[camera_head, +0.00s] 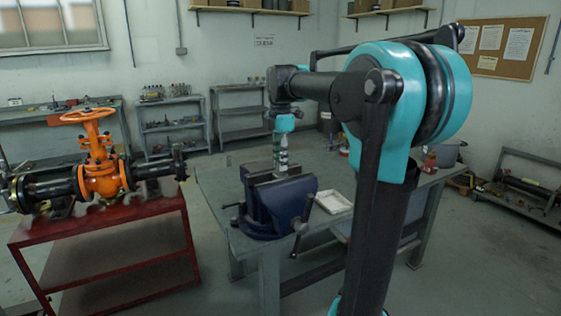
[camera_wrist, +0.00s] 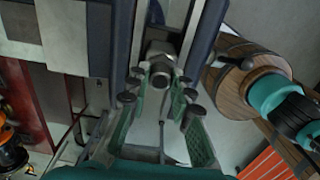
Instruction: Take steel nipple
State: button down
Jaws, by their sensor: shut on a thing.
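The steel nipple (camera_wrist: 160,56) shows in the wrist view as a short grey metal cylinder, end towards the camera. It sits in the gap between the jaws of the blue bench vise (camera_head: 278,202). My gripper (camera_wrist: 161,74) has its green-padded fingers on either side of the nipple, shut on it. In the head view my gripper (camera_head: 281,163) points straight down just above the vise jaws. The nipple is too small and covered to make out there. Whether the vise jaws touch it I cannot tell.
The vise stands on a grey workbench (camera_head: 225,190) with a white tray (camera_head: 333,202) to its right. The vise handle (camera_head: 302,228) sticks out in front. An orange gate valve (camera_head: 101,178) with black pipes rests on a red stand (camera_head: 105,235) at left. Shelves line the back wall.

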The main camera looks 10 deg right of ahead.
jog(key=shift+r, duration=0.15)
jog(key=shift+r, duration=3.55)
